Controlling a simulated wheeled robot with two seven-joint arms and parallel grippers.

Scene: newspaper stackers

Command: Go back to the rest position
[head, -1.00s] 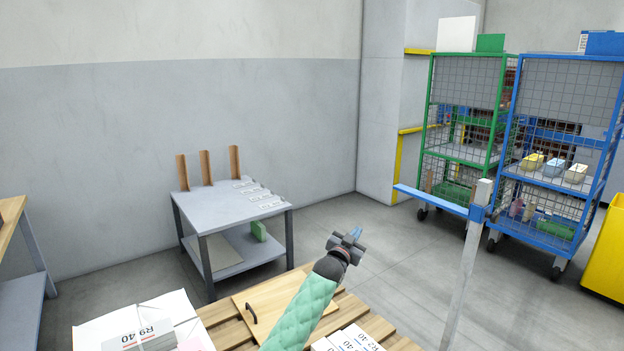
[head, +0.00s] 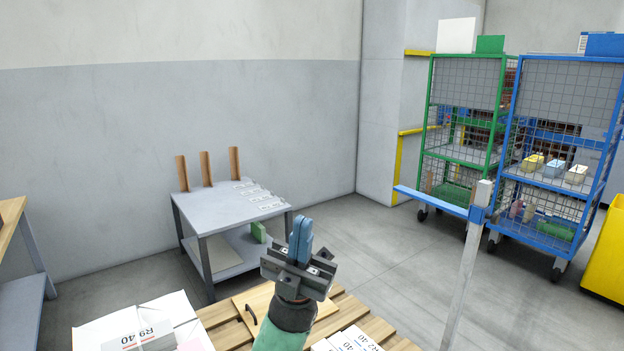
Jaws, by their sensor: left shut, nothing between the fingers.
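My left gripper (head: 300,241) is in the lower middle of the head view. Its blue fingers point up and are shut together with nothing between them. It is in front of the wooden pallet (head: 388,327) and its board, and partly covers them. The green sleeve of my left arm shows below it at the bottom edge. My right gripper is not in view.
Stacks of printed paper (head: 150,335) and (head: 345,341) lie on the pallet at the bottom. A grey table (head: 222,208) stands behind. A post with a blue bar (head: 430,200) stands at right, before green (head: 465,85) and blue (head: 560,90) mesh carts.

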